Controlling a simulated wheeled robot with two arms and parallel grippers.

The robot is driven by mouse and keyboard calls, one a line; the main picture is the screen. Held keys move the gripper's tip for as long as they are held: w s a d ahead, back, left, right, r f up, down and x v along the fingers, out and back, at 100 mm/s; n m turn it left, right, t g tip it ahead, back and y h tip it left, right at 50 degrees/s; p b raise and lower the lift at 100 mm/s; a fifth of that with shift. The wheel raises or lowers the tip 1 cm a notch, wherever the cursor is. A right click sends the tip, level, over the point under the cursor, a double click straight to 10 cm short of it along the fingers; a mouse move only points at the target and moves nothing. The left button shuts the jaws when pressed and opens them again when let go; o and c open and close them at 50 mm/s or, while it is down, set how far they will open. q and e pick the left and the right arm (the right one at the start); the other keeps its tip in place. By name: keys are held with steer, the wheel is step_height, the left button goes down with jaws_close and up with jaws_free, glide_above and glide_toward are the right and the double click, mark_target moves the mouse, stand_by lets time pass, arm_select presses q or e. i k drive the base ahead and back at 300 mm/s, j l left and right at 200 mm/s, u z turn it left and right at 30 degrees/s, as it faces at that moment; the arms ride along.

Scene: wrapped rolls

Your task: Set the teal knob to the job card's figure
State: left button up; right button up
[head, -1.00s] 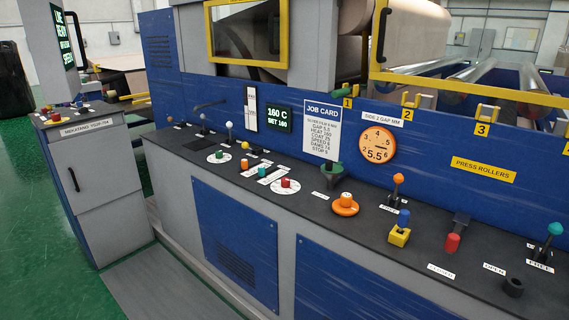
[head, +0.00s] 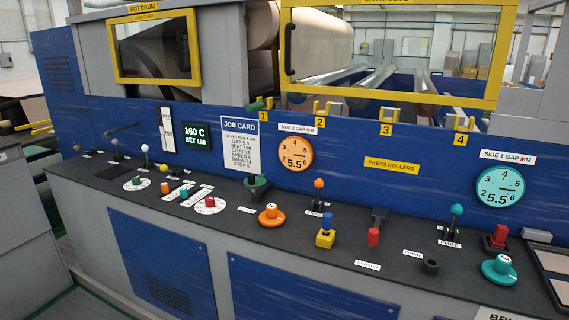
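Neither of my grippers is in view.
An orange knob (head: 271,215) and orange dial (head: 295,153), also reading 5.5, are left of the teal ones. A teal-tipped lever (head: 456,211) and a red block (head: 498,238) stand close to the teal knob. Several other levers crowd the console top (head: 330,262).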

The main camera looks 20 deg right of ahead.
mark_target(183, 191)
steer(key=i+z, duration=0.1)
steer(key=i, duration=0.3)
steer(key=i+j+z, duration=0.1)
steer(key=i, duration=0.3)
steer(key=i+j+z, duration=0.1)
steer(key=i, duration=0.3)
steer(key=j, duration=0.1)
